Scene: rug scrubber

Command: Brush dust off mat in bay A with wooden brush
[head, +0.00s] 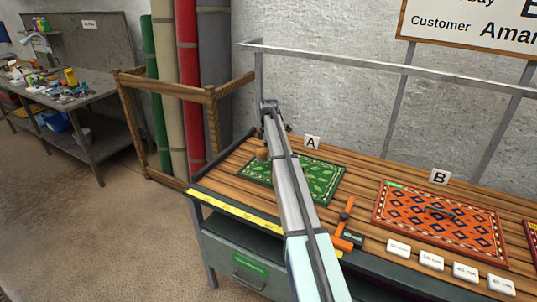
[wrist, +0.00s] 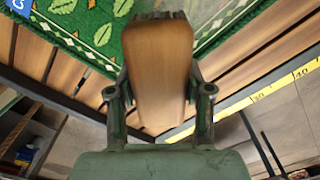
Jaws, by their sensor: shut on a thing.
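My gripper (wrist: 158,88) is shut on the wooden brush (wrist: 158,60), one finger on each side. The brush's dark bristles show at the top, over or against the mat's edge; I cannot tell if they touch. In the head view a brown wooden part, likely the brush (head: 262,154), shows left of my arm over the mat. I cannot make out dust.
An orange mat (head: 470,225) lies in bay B with a dark object on it. An orange-handled tool (head: 345,225) lies between the mats. Several white labelled blocks (head: 431,260) line the front. A yellow ruler strip (head: 235,208) marks the front edge; a metal rail (head: 380,65) runs behind.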

